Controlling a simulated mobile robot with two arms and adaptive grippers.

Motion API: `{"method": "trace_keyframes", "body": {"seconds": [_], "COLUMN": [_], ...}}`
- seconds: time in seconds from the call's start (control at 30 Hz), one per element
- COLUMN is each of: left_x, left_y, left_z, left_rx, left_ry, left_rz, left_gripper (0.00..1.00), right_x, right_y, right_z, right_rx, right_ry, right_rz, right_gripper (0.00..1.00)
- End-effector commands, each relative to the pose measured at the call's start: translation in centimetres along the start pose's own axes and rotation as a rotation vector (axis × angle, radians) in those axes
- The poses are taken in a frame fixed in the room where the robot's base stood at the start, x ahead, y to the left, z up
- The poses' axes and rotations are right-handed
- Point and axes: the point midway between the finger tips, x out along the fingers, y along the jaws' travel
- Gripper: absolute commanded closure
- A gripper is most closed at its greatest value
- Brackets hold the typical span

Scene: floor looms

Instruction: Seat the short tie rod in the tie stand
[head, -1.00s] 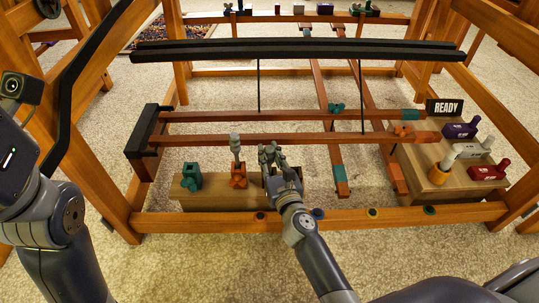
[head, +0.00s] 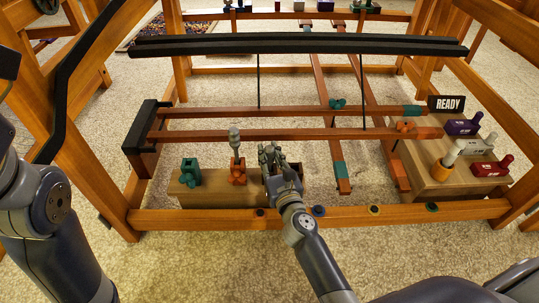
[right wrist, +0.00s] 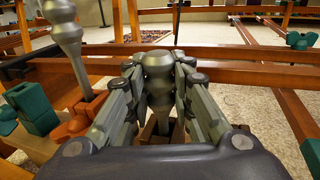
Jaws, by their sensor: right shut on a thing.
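A grey turned rod (right wrist: 158,85) stands upright between the fingers of my right gripper (head: 269,158), which is shut on it. The rod's lower end is at a brown socket (right wrist: 150,131) at the right end of the low wooden stand (head: 214,199). I cannot tell how deep it sits. A second grey rod (head: 235,140) stands upright in the orange holder (head: 237,173) on the same stand, left of my gripper. The teal holder (head: 190,172) at the stand's left end looks empty. My left gripper is outside the view.
Wooden loom bars (head: 230,137) cross just behind the stand, and a front rail (head: 390,216) runs before it.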

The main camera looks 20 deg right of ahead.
Motion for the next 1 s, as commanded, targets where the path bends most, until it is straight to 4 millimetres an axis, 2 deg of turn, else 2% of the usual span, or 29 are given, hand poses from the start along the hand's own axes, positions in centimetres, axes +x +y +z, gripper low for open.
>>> {"method": "trace_keyframes", "body": {"seconds": [0.27,0.3,0.4,1.0], "left_x": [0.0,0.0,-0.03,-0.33], "left_y": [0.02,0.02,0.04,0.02], "left_z": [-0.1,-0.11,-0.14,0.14], "left_rx": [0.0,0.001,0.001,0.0], "left_ry": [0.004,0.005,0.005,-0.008], "left_rz": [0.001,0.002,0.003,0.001], "left_gripper": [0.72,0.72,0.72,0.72], "right_x": [-0.05,-0.05,-0.05,-0.02], "right_y": [-0.03,-0.03,-0.03,-0.02], "right_z": [-0.31,-0.32,-0.31,-0.16], "right_rx": [0.0,0.0,0.0,0.0], "right_ry": [0.006,0.006,0.006,0.003], "right_rz": [-0.001,-0.001,-0.001,-0.001], "right_gripper": [1.0,0.76,0.55,0.55]}}
